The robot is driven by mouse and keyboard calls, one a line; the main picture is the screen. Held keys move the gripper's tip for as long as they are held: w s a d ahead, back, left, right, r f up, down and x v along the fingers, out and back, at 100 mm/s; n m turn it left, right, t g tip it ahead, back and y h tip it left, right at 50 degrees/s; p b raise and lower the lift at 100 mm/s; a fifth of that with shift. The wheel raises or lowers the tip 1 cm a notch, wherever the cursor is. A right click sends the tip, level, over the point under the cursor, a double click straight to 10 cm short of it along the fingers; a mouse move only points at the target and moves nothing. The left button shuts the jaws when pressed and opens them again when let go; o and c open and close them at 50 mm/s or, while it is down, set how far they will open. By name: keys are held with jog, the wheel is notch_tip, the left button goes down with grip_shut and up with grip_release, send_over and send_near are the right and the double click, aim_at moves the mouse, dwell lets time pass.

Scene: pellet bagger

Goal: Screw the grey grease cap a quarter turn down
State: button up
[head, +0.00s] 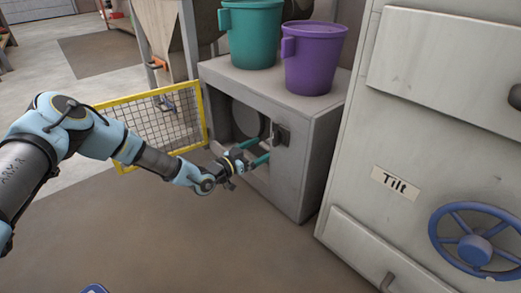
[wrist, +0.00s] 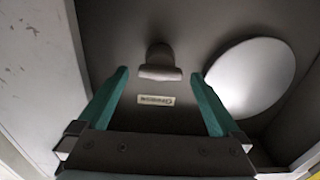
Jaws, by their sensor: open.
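The grey grease cap (wrist: 160,72) shows in the wrist view as a rounded knob with a wider lower edge, on the dark back wall of the cabinet recess. A small label (wrist: 155,100), seemingly reading "Grease", sits just below it. My gripper (wrist: 160,76) is open, its two teal fingers apart on either side of the cap in the picture, with gaps on both sides. I cannot tell how far the fingertips reach along it. In the head view my gripper (head: 263,150) is at the opening of the grey cabinet (head: 308,150); I cannot make out the cap there.
A pale round disc (wrist: 250,77) is right of the cap. A dark box (head: 282,135) is on the cabinet front close to my fingers. A yellow-framed mesh gate (head: 160,125) stands at left. Teal (head: 252,35) and purple (head: 312,60) buckets stand on top. A blue handwheel (head: 475,248) is at right.

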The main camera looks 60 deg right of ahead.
jog(key=c, duration=1.4)
jog(key=m+p, duration=0.1)
jog(key=m, duration=0.3)
jog(key=shift+s+p, duration=0.15)
jog(key=shift+p, duration=0.2)
jog(key=m+p, duration=0.1)
jog(key=m, duration=0.3)
jog(key=shift+a, duration=0.1)
jog(key=m+p, duration=0.1)
jog(key=m, duration=0.4)
jog(key=shift+s+f+p, duration=0.1)
jog(key=shift+p, duration=0.3)
jog(key=m+p, duration=0.1)
jog(key=m, duration=0.3)
jog(key=shift+f+m, duration=0.15)
jog(key=shift+m, duration=0.15)
